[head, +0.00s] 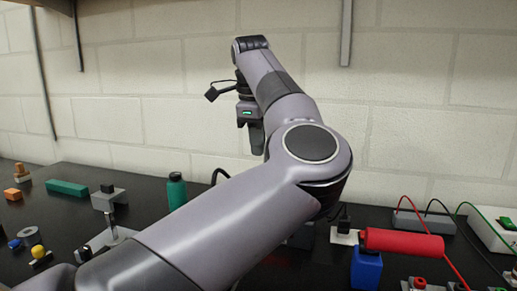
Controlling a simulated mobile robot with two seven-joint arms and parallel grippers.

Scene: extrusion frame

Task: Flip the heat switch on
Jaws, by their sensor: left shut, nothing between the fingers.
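My left arm crosses the middle of the view, rising from the lower left and bending at the elbow. My left gripper (257,143) hangs fingers down in front of the wall, above the back of the table. It is shut and empty, touching nothing. A white box with a green switch-like part (508,223) stands at the right edge, partly cut off. A red cylinder (403,243) lies beside a blue block (366,268) at the right. I cannot tell which part is the heat switch; it may be hidden behind my arm. My right gripper is not in view.
The black table (150,187) runs along a white block wall. Red and green cables (455,268) cross the right side. My arm hides the table's middle.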

